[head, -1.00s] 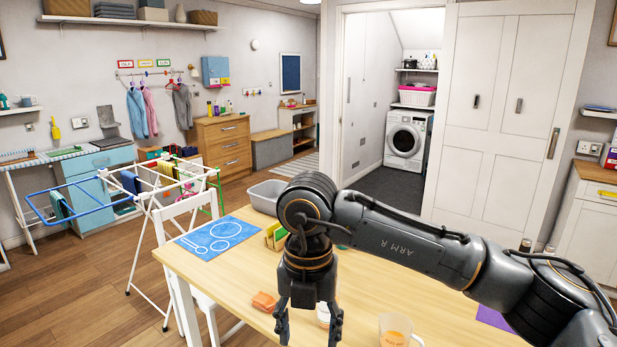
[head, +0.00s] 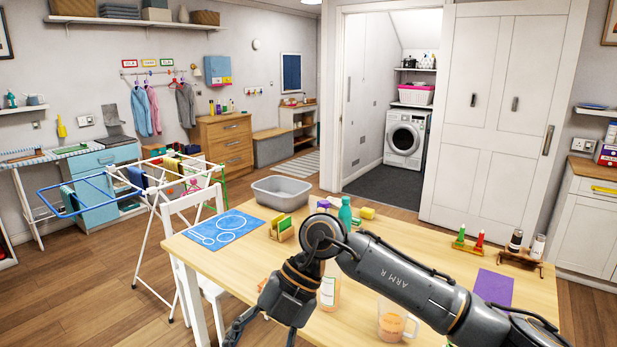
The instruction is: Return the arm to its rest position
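My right arm (head: 400,278), marked ARM R, reaches over the wooden table (head: 440,240) from the lower right. Its gripper (head: 262,338) points down at the near table edge in the head view. Its two fingers are spread apart, with nothing seen between them; the tips run to the bottom of the picture. My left arm and gripper are not in view.
Around the arm stand a clear bottle (head: 329,290), a glass mug (head: 396,319), a teal bottle (head: 345,212) and a wooden holder (head: 282,230). A grey basin (head: 281,191) sits at the far edge. A drying rack (head: 150,185) and chair (head: 190,215) stand left.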

